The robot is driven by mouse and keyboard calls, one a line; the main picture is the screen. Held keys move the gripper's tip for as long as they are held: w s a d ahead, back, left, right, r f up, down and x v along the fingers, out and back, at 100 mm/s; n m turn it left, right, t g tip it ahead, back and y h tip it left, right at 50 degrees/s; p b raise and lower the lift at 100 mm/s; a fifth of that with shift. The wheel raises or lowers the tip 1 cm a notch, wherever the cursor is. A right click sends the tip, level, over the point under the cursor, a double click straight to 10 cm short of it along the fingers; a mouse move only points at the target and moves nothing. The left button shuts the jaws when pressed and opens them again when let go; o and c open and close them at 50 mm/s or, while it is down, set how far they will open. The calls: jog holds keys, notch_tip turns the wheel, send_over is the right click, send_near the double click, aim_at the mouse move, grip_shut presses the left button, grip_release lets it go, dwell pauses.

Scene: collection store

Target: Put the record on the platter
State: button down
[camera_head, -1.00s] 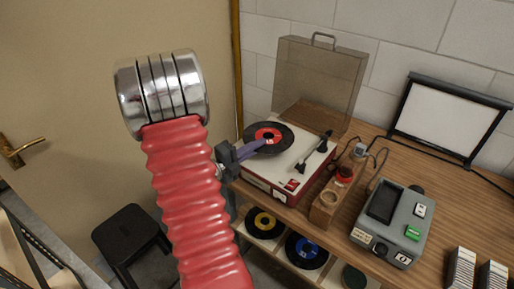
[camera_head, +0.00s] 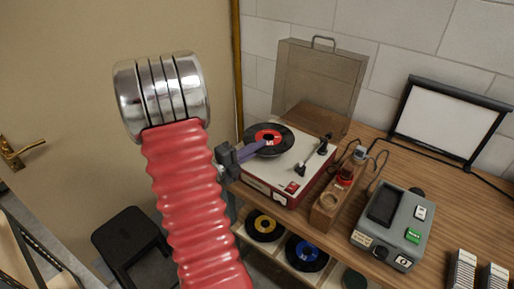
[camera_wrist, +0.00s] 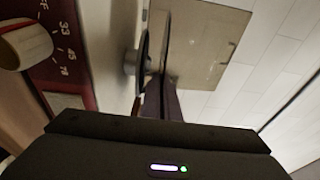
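The record (camera_head: 281,133), black with a red label, is over the platter of the red and white record player (camera_head: 262,186). In the wrist view the record (camera_wrist: 167,35) shows edge-on as a thin dark line. The platter (camera_wrist: 142,50) is beside it as another dark edge, with a narrow gap between them. My gripper (camera_head: 266,143) reaches in from the left, with one purple finger across the record's upper face to its label. The fingers (camera_wrist: 161,103) pinch the record at its near side. The spindle is hidden.
The player's clear lid (camera_head: 318,85) stands open behind, and the tonearm (camera_head: 312,157) is at the right of the deck. A wooden holder (camera_head: 327,207) and a grey device (camera_head: 391,226) stand to the right. Other records (camera_head: 307,252) lie on the shelf below.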

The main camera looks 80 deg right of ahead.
jog(key=shift+f, duration=0.8)
dwell(0.4)
jog(key=c, duration=2.3)
grip_release()
jog(key=shift+f, duration=0.1)
jog(key=v, duration=1.1)
jog(key=shift+c, duration=0.4)
